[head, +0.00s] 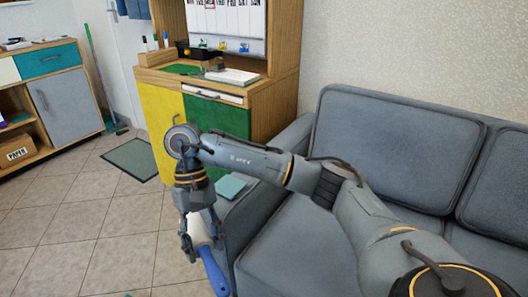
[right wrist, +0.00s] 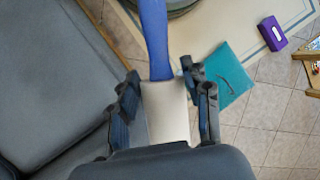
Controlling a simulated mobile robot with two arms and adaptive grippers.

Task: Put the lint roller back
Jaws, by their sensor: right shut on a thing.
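The lint roller has a blue handle (head: 214,273) and a white roller head. My right gripper (head: 203,243) is shut on it in front of the grey sofa's left arm, above the tiled floor. In the right wrist view the white roller head (right wrist: 166,112) lies between the two fingers of the right gripper (right wrist: 161,80). The blue handle (right wrist: 154,38) sticks out beyond the fingertips. My left gripper is not in view.
The grey sofa (head: 268,222) stands close on the right. A wooden cabinet (head: 284,92) with yellow and green doors stands behind, holding a black bin. A teal item (head: 231,187) is by the sofa arm. Tiles are open at left.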

